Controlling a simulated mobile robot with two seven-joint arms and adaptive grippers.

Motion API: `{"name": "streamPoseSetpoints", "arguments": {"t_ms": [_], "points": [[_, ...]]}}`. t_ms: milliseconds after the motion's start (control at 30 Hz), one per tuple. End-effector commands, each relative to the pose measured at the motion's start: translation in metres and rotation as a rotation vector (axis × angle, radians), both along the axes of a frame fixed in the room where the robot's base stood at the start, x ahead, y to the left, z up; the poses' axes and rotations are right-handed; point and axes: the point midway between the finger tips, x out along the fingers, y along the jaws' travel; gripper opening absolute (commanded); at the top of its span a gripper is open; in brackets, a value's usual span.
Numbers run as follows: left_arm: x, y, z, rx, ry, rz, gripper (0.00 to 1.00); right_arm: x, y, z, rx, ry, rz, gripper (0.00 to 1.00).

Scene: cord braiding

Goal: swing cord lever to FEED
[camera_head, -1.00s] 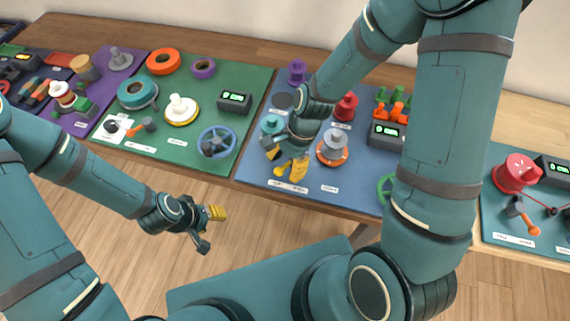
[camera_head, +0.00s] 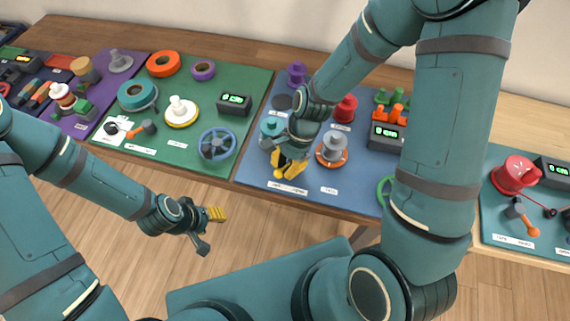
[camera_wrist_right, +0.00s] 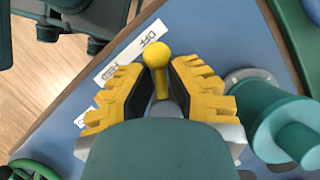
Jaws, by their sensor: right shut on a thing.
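The cord lever shows in the right wrist view as a yellow ball knob (camera_wrist_right: 156,54) on a yellow stem. A white label reading OFF and FEED (camera_wrist_right: 130,48) lies on the blue mat beside it. My right gripper (camera_wrist_right: 160,82) has its yellow-and-black fingers on both sides of the stem, shut on it, with the knob just beyond the fingertips. In the head view my right gripper (camera_head: 288,168) is low over the front of the blue mat, and the knob (camera_head: 279,173) shows by its fingers. My left gripper (camera_head: 216,214) hangs empty in front of the table; its finger gap is unclear.
A teal spool (camera_wrist_right: 288,130) stands close to my right gripper. A grey spool on an orange base (camera_head: 332,150) stands to its right on the blue mat (camera_head: 330,200). A blue handwheel (camera_head: 217,144) is on the green mat to the left.

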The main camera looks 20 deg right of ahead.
Motion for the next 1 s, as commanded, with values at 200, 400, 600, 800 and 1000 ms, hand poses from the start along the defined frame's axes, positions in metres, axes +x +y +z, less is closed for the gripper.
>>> {"name": "streamPoseSetpoints", "arguments": {"t_ms": [200,400,600,800,1000], "points": [[-0.001,0.000,0.007,0.000,0.003,0.000,0.47,-0.006,-0.001,0.000,0.000,0.009,0.106,0.00],[-0.002,0.000,0.016,-0.001,0.005,-0.001,0.47,-0.011,-0.004,0.000,0.000,0.009,0.271,0.00],[0.001,0.000,0.024,0.001,-0.001,0.005,0.47,-0.016,-0.009,0.000,0.001,0.011,0.462,0.00],[0.003,0.001,0.030,0.001,-0.007,0.008,0.47,-0.020,-0.014,-0.001,0.002,0.012,0.653,0.00],[0.005,0.001,0.034,0.003,-0.009,0.011,0.47,-0.022,-0.020,-0.001,0.002,0.013,0.827,0.00]]}}
